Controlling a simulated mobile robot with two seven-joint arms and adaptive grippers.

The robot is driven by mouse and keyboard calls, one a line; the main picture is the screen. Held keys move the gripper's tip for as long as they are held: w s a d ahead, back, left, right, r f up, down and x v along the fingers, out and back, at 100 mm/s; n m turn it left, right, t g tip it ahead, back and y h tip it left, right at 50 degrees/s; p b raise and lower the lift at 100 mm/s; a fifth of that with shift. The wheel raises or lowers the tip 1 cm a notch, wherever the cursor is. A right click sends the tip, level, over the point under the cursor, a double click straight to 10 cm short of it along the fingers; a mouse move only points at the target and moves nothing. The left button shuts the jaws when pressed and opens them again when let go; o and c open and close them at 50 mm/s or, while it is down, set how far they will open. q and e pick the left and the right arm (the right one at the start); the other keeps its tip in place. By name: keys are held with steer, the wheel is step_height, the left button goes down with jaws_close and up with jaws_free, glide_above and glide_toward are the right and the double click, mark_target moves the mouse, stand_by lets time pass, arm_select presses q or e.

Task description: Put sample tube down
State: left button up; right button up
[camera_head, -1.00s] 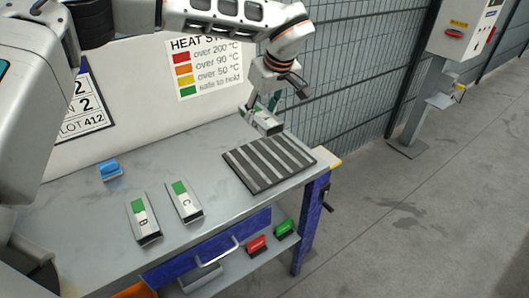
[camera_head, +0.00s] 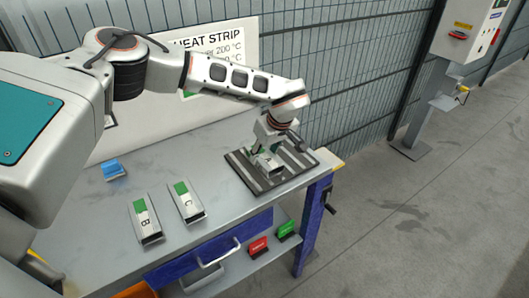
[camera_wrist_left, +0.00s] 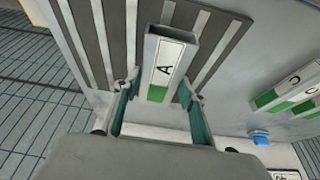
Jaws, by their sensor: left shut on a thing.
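Sample tube A is a grey square-section metal tube with a white and green label, seen in the left wrist view (camera_wrist_left: 170,60). It also shows in the head view (camera_head: 268,164), partly hidden by the gripper. My left gripper (camera_head: 268,148) points down over the dark mat with light stripes (camera_head: 243,172) and is shut on the tube. In the left wrist view its fingers (camera_wrist_left: 158,90) are on both sides of the tube's green end. The tube lies flat at or just over the mat; I cannot tell whether it touches. My right gripper is not in view.
Tube B (camera_head: 144,222) and tube C (camera_head: 186,203) lie on the grey bench (camera_head: 95,220) left of the mat. A blue object (camera_head: 113,169) lies farther back. A wire fence (camera_head: 355,70) stands behind. Red (camera_head: 258,247) and green (camera_head: 287,230) objects sit on the shelf below.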

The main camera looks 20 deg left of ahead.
arm_select(q)
steer(key=shift+r, duration=0.1)
steer(key=o, duration=1.2)
steer(key=shift+o, duration=0.2)
steer(key=v, duration=1.2)
